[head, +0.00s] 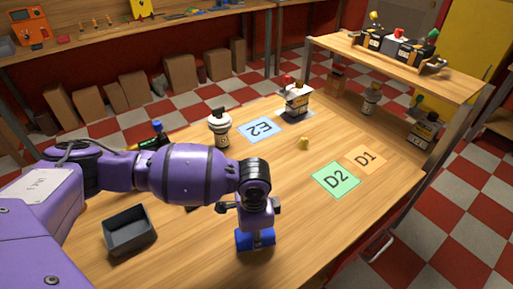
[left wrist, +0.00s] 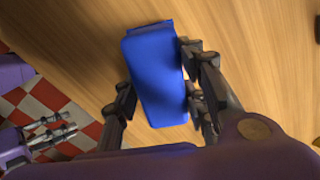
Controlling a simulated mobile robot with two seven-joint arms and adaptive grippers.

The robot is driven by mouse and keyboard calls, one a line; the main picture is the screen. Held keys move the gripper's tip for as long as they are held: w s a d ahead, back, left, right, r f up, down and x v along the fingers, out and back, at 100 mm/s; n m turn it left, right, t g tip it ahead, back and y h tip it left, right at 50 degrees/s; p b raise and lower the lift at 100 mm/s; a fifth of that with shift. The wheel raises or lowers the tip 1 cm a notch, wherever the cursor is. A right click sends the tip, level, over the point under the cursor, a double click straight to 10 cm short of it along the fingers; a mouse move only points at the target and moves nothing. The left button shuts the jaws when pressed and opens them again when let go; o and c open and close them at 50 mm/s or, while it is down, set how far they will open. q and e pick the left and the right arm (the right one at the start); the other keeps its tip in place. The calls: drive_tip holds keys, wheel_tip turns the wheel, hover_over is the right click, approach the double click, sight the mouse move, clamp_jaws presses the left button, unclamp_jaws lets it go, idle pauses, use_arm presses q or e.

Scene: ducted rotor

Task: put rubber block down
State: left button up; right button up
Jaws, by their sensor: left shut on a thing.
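The rubber block appears to be the blue block (head: 256,240), low over the front middle of the wooden table (head: 310,215). My left gripper (head: 250,208) points down and is shut on it. In the left wrist view, the blue block (left wrist: 156,78) sits between the fingers of my left gripper (left wrist: 155,98), slightly tilted in the picture. I cannot tell whether its underside touches the table. What seems to be my right gripper (left wrist: 60,127) shows small at the left edge of the left wrist view, over the checkered floor; its opening is unclear.
A green D2 mat (head: 336,180), an orange D1 mat (head: 366,159) and a blue E2 mat (head: 261,129) look empty. A small yellow piece (head: 304,143), a white jar (head: 219,128) and a grey tray (head: 129,231) stand about. A raised shelf (head: 440,80) is at right.

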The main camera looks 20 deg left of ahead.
use_arm(q)
drive_tip(key=shift+f, duration=1.05)
drive_tip(key=shift+f, duration=0.2)
drive_tip(key=o, duration=1.2)
wheel_tip(320, 180, up, 12)
drive_tip(key=shift+s+r+p, duration=0.1)
drive_tip(key=shift+r+p, duration=0.1)
drive_tip(key=shift+p, duration=0.25)
